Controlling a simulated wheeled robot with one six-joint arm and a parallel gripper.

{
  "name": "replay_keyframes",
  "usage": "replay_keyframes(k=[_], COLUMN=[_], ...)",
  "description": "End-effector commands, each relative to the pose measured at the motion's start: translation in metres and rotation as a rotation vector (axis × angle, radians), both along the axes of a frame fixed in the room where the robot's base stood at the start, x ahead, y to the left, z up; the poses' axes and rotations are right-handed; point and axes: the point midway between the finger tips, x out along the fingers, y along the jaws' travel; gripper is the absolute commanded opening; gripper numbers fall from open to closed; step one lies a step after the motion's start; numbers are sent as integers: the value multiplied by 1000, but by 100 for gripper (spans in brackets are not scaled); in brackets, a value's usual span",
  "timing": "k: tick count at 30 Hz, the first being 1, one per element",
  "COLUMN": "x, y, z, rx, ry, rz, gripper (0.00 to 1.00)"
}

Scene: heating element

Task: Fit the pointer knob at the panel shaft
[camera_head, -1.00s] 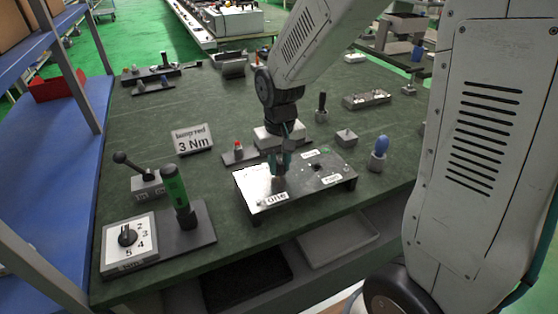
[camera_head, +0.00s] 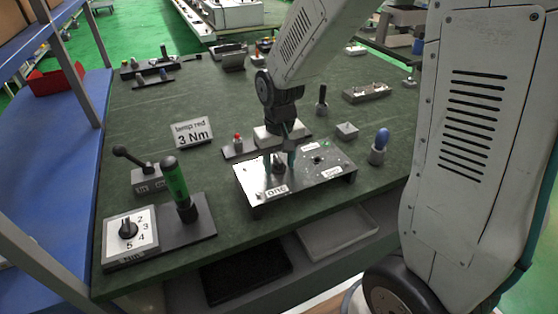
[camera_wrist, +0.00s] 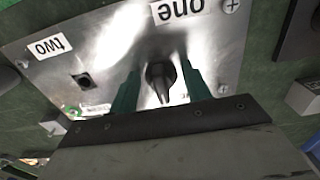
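The black pointer knob (camera_wrist: 160,80) stands at the panel shaft near the label "one" (camera_wrist: 180,10). Its pointer is directed away from that label. The shaft is hidden under the knob, so I cannot tell how deep it sits. The metal panel (camera_head: 254,187) is a raised plate on the bench. My gripper (camera_head: 280,168) is over its left part, pointing down. Its green fingers stand on both sides of the knob, with a visible gap on each side in the wrist view.
A dark square hole (camera_wrist: 82,80) lies near the label "two" (camera_wrist: 50,46). A torque screwdriver with a green handle (camera_head: 175,182) and a dial box (camera_head: 130,236) stand to the left. A blue-handled tool (camera_head: 381,140) stands right of the panel. A "3 Nm" sign (camera_head: 192,133) stands behind left.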

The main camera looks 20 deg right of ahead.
Motion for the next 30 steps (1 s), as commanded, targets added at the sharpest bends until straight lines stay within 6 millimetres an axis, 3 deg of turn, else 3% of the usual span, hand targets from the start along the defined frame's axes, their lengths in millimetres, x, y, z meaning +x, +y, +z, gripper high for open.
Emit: replay_keyframes(k=[7, 18, 30], x=[0, 1, 0], y=[0, 0, 0], z=[11, 69, 78], rx=[0, 0, 0], ry=[-2, -2, 1], rz=[0, 0, 0], gripper=[48, 48, 48])
